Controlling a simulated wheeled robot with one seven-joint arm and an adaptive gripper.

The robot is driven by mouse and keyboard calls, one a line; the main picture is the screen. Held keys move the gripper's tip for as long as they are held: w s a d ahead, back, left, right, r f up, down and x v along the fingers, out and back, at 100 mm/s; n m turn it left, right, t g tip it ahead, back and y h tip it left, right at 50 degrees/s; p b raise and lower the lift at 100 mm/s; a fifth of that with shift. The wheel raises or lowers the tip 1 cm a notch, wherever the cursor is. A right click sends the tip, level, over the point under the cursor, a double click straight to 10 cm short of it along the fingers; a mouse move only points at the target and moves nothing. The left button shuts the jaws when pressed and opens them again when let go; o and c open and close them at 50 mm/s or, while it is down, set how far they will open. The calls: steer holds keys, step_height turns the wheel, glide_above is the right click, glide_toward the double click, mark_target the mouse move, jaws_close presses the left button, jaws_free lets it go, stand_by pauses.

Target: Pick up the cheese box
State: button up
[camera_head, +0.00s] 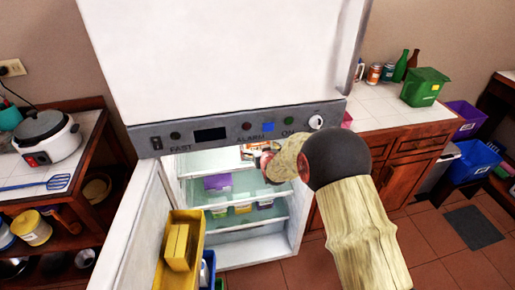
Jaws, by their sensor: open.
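I cannot tell for sure which package is the cheese box. Inside the open fridge, a purple box (217,183) sits on a shelf at the left. A small pale package with red marks (252,151) shows higher up, beside my arm's end. Yellow blocks (177,247) stand in the door's yellow bin. My gripper (267,164) is at the upper right of the fridge opening, right of the purple box and apart from it. It is small in view, open, and seems to hold nothing. My arm hides the right part of the upper shelf.
The fridge door (134,250) stands open at the left, with its yellow bin (195,222) jutting out. Several tubs (242,206) stand on the lower glass shelf. The control panel (235,131) is just above the opening. A tiled counter (385,115) is at the right.

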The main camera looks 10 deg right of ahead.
steer(key=shift+b+x, duration=0.3)
steer(key=shift+x, duration=1)
steer(key=shift+c, duration=1.4)
steer(key=c, duration=1.1)
steer(key=shift+c, duration=0.2)
